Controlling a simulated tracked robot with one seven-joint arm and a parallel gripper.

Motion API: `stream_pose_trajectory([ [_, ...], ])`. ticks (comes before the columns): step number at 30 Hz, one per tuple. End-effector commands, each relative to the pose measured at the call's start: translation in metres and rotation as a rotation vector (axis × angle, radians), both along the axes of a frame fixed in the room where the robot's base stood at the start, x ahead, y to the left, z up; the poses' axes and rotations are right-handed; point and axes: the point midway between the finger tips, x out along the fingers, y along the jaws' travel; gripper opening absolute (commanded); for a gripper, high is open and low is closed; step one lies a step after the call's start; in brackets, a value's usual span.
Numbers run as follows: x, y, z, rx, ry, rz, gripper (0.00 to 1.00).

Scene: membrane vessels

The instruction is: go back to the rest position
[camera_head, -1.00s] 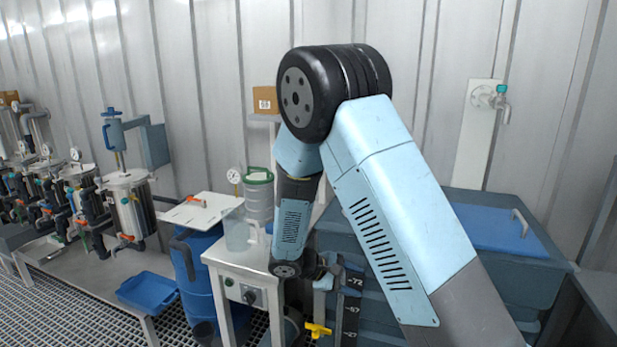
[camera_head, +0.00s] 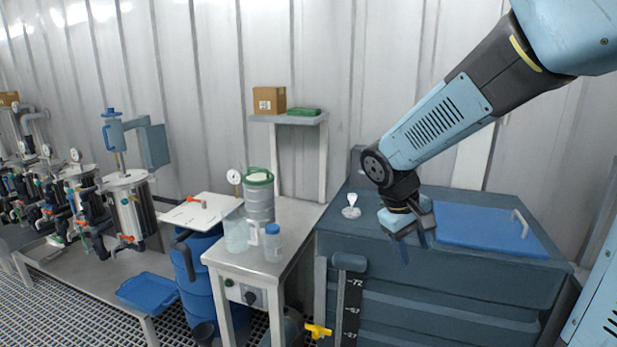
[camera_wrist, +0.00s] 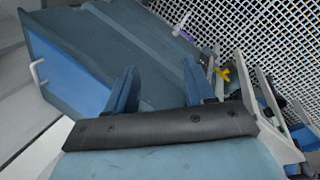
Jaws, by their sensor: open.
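My gripper (camera_head: 407,245) hangs over the front part of the dark blue-grey tank (camera_head: 450,270) in the head view, fingers pointing down and a little right. It is empty, with the two blue fingers apart. In the wrist view my gripper (camera_wrist: 160,88) shows both fingers spread, with nothing between them but the tank's surface (camera_wrist: 90,45) beyond.
A blue lid (camera_head: 470,225) with a white handle lies on the tank. A small white funnel-like piece (camera_head: 351,205) stands left of my gripper. A steel bench (camera_head: 300,222) holds a jug (camera_head: 236,235), a blue-capped bottle (camera_head: 273,243) and a green-rimmed canister (camera_head: 259,195).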

Motion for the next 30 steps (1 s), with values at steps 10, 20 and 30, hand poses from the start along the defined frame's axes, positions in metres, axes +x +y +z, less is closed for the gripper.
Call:
stream_pose_trajectory([
  [10,-0.053,-0.017,0.05,0.205,-0.178,-0.132,0.54],
  [20,-0.103,-0.021,0.085,0.368,-0.368,-0.228,0.54],
  [30,-0.129,-0.018,0.1,0.447,-0.484,-0.268,0.54],
])
